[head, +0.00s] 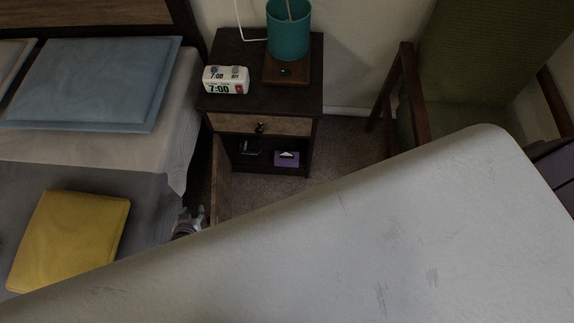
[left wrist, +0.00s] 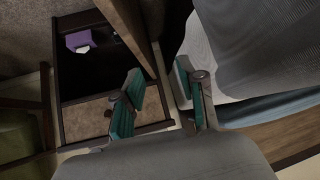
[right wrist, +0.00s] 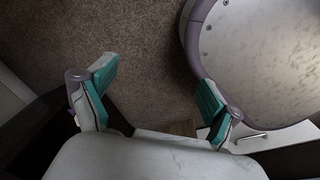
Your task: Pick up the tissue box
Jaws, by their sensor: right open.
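The purple tissue box (head: 287,158) with a white tissue sits inside the lower compartment of the dark nightstand (head: 312,100). It also shows in the left wrist view (left wrist: 78,40), at the upper left. My left gripper (head: 188,222) is partly visible beside the open wooden door (head: 221,185), low and left of the box. In the left wrist view the fingers of my left gripper (left wrist: 158,98) are apart, with the door close by; I cannot tell whether they touch it. My right gripper (right wrist: 156,84) is open and empty above the carpet, away from the box.
A white clock (head: 226,80) and a teal lamp (head: 288,32) stand on the nightstand. A dark item (head: 248,147) lies left of the box. The bed with a yellow cushion (head: 70,240) is at left, a green chair (head: 500,50) at right. Bare carpet (head: 350,150) lies between nightstand and chair.

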